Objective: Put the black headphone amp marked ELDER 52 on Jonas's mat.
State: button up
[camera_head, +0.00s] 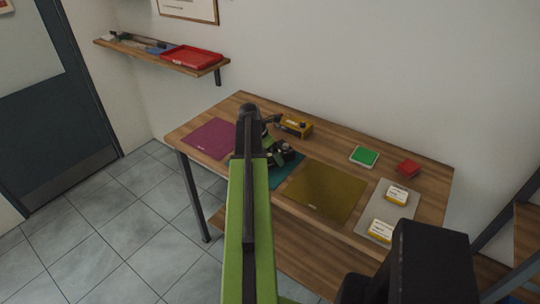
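My green arm reaches over the wooden desk, and my dark gripper (282,155) is above the teal mat (290,176). Dark parts cluster there, and I cannot separate the fingers from any black amp among them. I cannot make out a black amp marked ELDER 52 anywhere. A purple mat (211,138) lies at the left, an olive mat (326,190) right of the teal one, and a grey mat (403,213) at the right end. The small mat labels are unreadable, so I cannot tell which is Jonas's. My arm hides part of the teal mat.
A yellow device with a dark knob (297,124) stands behind my gripper. Two yellow-and-white boxes (396,195) (381,230) sit on the grey mat. A wall shelf (160,58) holds a red tray (191,57).

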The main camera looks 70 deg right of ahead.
jog(key=p+v, duration=0.9)
jog(key=v, duration=0.2)
jog(key=shift+r+p, duration=0.15)
jog(key=shift+p, duration=0.15)
jog(key=shift+w, duration=0.1)
jog(key=w+a+f+m+t+y, duration=0.15)
jog(key=w+a+m, duration=0.35)
jog(key=w+a, duration=2.1)
jog(key=w+a+m+t+y, duration=0.1)
jog(key=a+m, duration=0.4)
jog(key=a, duration=3.4)
jog(key=shift+w+a+f+m+y, duration=0.2)
jog(key=shift+w+m+y, duration=0.1)
jog(key=shift+w+y, duration=0.25)
